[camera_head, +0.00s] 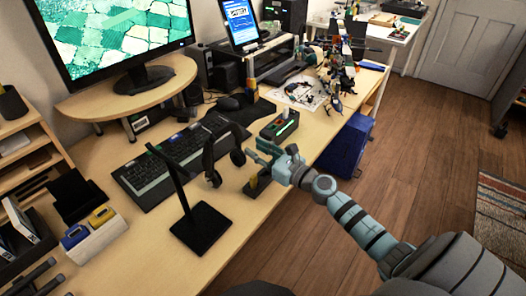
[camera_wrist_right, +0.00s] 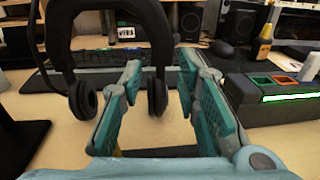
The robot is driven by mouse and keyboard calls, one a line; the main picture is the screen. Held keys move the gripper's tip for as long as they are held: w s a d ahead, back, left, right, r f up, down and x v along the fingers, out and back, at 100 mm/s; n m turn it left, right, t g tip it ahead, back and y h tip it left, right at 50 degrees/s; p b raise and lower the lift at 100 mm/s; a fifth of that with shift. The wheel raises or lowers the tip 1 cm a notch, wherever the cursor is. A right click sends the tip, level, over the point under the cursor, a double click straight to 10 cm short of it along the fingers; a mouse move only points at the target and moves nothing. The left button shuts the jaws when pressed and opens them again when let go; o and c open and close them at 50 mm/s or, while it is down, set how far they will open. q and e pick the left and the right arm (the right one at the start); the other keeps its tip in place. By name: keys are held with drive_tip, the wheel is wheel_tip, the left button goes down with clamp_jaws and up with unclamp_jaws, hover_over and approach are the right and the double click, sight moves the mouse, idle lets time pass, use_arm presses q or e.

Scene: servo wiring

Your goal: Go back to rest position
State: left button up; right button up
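My right gripper (camera_head: 262,158) reaches over the desk from the lower right in the head view. In the right wrist view its two teal fingers (camera_wrist_right: 160,66) stand apart with nothing between them. A black box with a red top part and a green light (camera_head: 280,127) sits on the desk just beyond the gripper. In the wrist view this box (camera_wrist_right: 285,95) is to the right of the fingers, apart from them. A small dark block with a yellow part (camera_head: 257,184) is below the gripper, partly hidden. My left gripper is not in view.
A headphone stand (camera_head: 201,227) with black headphones (camera_head: 213,165) is left of the gripper. A keyboard (camera_head: 176,160), mouse (camera_head: 228,103) and monitor (camera_head: 125,40) are behind. A blue bin (camera_head: 347,146) is beside the desk. The wooden floor (camera_head: 420,165) at right is open.

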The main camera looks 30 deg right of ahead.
drive_tip(key=v, duration=0.2)
drive_tip(key=shift+s+d, duration=0.1)
drive_tip(key=shift+s, duration=0.2)
